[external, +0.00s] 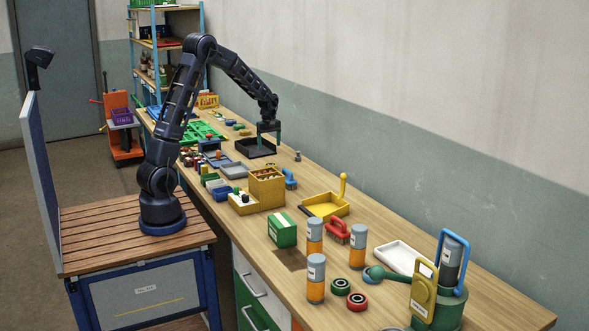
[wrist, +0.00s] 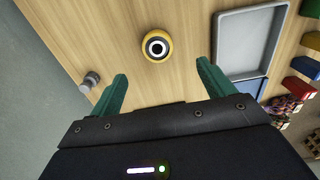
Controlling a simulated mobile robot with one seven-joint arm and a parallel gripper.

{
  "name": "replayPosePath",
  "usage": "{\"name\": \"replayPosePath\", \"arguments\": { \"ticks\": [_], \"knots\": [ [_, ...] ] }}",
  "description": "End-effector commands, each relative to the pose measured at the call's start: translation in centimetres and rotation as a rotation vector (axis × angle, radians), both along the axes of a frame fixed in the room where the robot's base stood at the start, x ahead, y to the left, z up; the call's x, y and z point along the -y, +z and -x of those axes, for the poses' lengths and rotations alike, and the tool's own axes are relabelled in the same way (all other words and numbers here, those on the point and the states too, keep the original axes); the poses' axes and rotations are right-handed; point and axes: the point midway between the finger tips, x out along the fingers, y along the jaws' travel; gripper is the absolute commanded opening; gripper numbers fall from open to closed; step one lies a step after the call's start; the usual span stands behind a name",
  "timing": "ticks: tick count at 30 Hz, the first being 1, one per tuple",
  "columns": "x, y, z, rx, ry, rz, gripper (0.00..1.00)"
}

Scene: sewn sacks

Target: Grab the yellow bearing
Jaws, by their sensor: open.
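The yellow bearing (wrist: 157,45) is a round yellow ring with a white inner ring and a dark centre. It lies on the wooden bench at the top middle of the wrist view. My gripper (wrist: 162,70) is open and empty, with its two green fingers apart. In the picture the bearing is just beyond the fingertips, between their lines, and not touched by them. In the external view my gripper (external: 268,132) hangs above the bench by the black tray (external: 256,148). I cannot make out the bearing there.
A grey tray (wrist: 221,48) lies right of the bearing in the wrist view. A small grey cylinder (wrist: 91,80) stands to the left. Coloured bins (wrist: 303,66) line the right edge. Bare wood surrounds the bearing. The wall (external: 420,120) runs along the bench's far side.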

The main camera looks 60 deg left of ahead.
Motion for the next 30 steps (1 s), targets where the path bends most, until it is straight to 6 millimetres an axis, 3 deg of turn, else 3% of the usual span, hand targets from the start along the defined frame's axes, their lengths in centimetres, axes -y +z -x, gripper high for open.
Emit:
{"name": "replayPosePath", "arguments": {
  "ticks": [8, 16, 23, 30],
  "knots": [
    [-0.4, -2.0, -0.2, -0.007, 0.019, 0.001, 0.81],
    [-0.4, -5.6, -0.3, -0.006, 0.017, 0.001, 0.81],
    [-0.4, -7.0, -0.4, -0.006, 0.018, 0.001, 0.81],
    [-0.4, -10.1, -0.7, -0.006, 0.017, 0.002, 0.81]
  ]
}}
